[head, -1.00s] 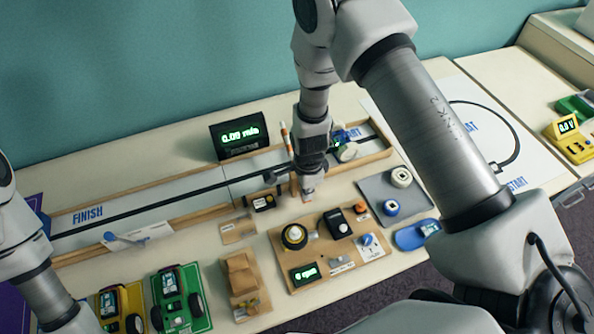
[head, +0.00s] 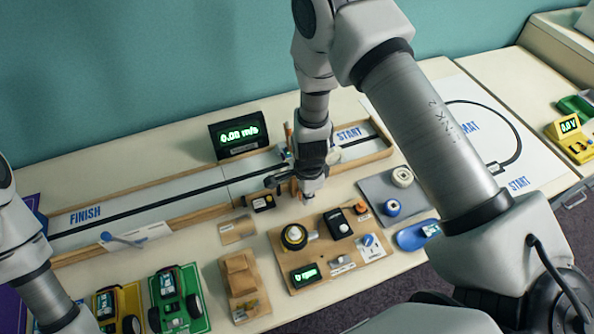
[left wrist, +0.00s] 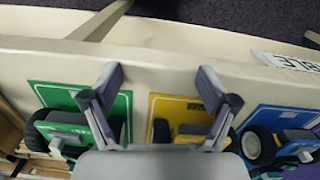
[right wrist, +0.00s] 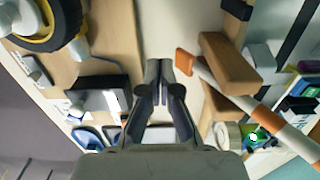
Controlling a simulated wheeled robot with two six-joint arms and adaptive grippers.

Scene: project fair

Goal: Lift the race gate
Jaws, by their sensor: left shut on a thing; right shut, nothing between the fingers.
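The race gate's orange-and-white striped arm (right wrist: 265,112) runs diagonally at the right of the right wrist view, beside brown wooden blocks (right wrist: 228,64). In the head view only a short striped piece (head: 289,137) shows behind my right wrist; whether it is raised or lies across the track I cannot tell. My right gripper (right wrist: 157,72) is shut and empty, with its tips left of the striped arm and apart from it. My left gripper (left wrist: 162,85) has its fingers wide apart over the table edge, with nothing visible between them.
The track (head: 160,197) runs from FINISH to START. A speed display (head: 238,135) stands behind it. A launch board (head: 330,265) with knobs lies in front. Green (head: 180,300) and yellow (head: 120,305) cars are at the front left. A grey tray (head: 378,208) is at the right.

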